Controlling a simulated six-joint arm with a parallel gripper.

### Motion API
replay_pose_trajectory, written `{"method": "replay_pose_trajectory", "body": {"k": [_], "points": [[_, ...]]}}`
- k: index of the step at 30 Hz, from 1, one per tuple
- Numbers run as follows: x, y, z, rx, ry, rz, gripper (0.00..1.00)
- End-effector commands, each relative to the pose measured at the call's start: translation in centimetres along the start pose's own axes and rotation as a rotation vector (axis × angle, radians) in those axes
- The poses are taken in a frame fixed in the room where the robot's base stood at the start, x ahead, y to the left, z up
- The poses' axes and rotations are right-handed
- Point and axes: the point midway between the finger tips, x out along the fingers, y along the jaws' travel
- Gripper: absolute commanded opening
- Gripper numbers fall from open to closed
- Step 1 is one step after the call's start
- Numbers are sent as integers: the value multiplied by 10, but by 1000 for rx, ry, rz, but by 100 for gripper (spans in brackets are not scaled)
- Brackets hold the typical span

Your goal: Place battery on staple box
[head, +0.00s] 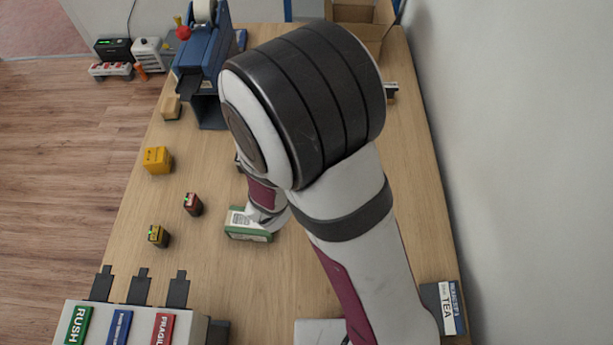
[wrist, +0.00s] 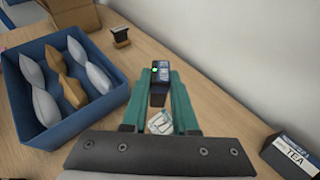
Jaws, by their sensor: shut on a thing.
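The battery (wrist: 159,72), a dark block with a small green light, is held between the teal fingertips of my gripper (wrist: 159,84) in the wrist view. My gripper is shut on it. In the head view my arm hides the battery and fingers. A green and white box (head: 248,236), which looks like the staple box, lies on the counter just below my wrist. A pale, green-marked thing (wrist: 160,122), probably the same box, shows between the fingers in the wrist view. I cannot tell whether the battery touches anything below it.
A blue bin (wrist: 75,133) with several pouches stands left in the wrist view. Small red (head: 193,204), yellow-and-black (head: 158,236) and yellow (head: 157,160) blocks stand left of the green box. A TEA box (head: 450,308) is by the wall; a label rack (head: 135,325) is at front left.

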Motion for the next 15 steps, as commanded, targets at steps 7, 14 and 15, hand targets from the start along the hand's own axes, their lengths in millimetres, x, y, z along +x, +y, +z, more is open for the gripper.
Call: {"method": "replay_pose_trajectory", "body": {"k": [7,14,15], "points": [[-17,50,-49,-3,1,-2,0],[-29,91,-85,0,1,-5,0],[-29,93,-89,-1,1,-5,0]]}}
